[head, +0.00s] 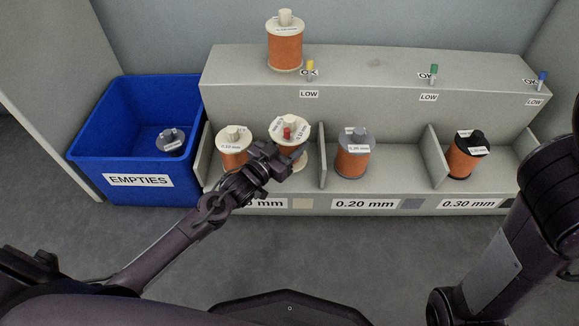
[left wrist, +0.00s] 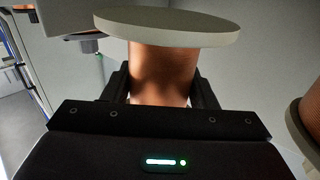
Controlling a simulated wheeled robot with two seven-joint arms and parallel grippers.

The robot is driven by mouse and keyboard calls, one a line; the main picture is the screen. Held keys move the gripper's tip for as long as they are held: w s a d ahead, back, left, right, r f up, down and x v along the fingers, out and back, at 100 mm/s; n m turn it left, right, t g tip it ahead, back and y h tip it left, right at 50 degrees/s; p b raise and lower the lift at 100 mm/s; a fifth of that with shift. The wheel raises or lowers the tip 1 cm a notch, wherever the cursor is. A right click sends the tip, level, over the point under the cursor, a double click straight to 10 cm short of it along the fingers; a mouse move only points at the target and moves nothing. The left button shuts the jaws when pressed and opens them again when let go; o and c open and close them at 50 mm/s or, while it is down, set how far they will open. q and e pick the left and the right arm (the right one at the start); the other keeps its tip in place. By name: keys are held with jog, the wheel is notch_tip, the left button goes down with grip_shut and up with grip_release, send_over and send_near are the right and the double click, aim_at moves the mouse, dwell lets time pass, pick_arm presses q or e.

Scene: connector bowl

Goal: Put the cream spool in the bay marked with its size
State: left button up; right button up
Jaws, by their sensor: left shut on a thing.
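My left gripper (head: 277,160) is shut on a cream spool (head: 293,132) wound with orange wire. The left bay's label (head: 270,203) is partly hidden by my arm; "mm" and a cream square show. My right gripper is out of view.
A cream spool (head: 285,48) stands on the upper shelf. A grey spool (head: 353,155) sits in the 0.20 mm bay and a black spool (head: 467,155) in the 0.30 mm bay. A blue EMPTIES bin (head: 90,165) at left holds a grey spool (head: 170,140). Low dividers (head: 325,155) separate bays.

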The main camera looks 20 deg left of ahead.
pick_arm(q)
notch_tip(320, 180, down, 6)
jog(key=b, duration=0.3)
jog(key=shift+f+b, duration=0.1)
jog(key=shift+b, duration=0.2)
jog(key=o, duration=0.8)
jog(key=shift+f, duration=0.1)
jog(key=shift+c, duration=0.2)
jog(key=o, duration=0.4)
jog(key=shift+o, duration=0.2)
